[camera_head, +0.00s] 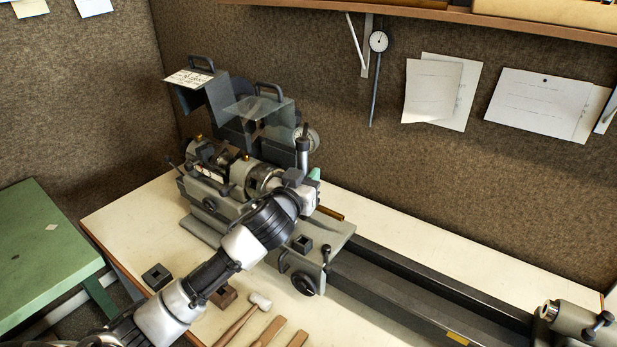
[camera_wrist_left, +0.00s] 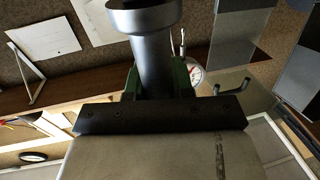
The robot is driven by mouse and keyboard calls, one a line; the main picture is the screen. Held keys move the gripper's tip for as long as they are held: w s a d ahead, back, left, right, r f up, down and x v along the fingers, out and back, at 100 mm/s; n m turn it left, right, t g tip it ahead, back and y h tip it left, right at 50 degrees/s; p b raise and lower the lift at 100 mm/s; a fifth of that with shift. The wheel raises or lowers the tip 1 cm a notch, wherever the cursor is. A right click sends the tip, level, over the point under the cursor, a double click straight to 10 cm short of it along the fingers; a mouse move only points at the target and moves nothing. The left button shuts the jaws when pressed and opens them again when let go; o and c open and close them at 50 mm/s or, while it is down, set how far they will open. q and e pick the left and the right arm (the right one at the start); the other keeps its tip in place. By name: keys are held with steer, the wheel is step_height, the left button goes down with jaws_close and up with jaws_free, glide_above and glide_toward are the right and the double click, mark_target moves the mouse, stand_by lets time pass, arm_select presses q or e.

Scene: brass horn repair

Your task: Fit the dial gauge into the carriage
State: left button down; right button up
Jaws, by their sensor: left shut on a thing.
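My left gripper (camera_head: 304,182) reaches in from the lower left and hangs over the lathe, close to the chuck. It is shut on the dial gauge, whose grey upright stem (camera_head: 302,158) rises above the fingers, with a round pale dial (camera_head: 312,139) beside its top. In the left wrist view a thick grey cylinder with a wide collar (camera_wrist_left: 155,50) stands between the green-edged fingers (camera_wrist_left: 158,82). The carriage (camera_head: 335,240) sits on the bed below and right of the gripper, apart from the gauge. The arm hides part of the carriage. My right gripper is not in view.
Guards (camera_head: 245,105) rise behind the headstock. A small dark square block (camera_head: 303,244) sits on the carriage. A mallet (camera_head: 258,302) and a dark block (camera_head: 157,277) lie at the front. The bed (camera_head: 420,290) is clear rightward.

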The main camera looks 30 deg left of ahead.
arm_select(q)
steer(key=shift+s+r, duration=0.35)
steer(key=shift+s, duration=0.15)
steer(key=shift+w, duration=0.2)
step_height(320, 180, down, 3)
steer(key=shift+w+r+b, duration=0.1)
steer(key=shift+b, duration=0.85)
step_height(320, 180, down, 3)
steer(key=shift+b, duration=1.15)
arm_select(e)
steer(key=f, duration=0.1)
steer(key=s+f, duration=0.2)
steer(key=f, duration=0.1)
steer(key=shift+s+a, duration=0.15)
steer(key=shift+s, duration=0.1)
arm_select(q)
steer(key=shift+r, duration=0.1)
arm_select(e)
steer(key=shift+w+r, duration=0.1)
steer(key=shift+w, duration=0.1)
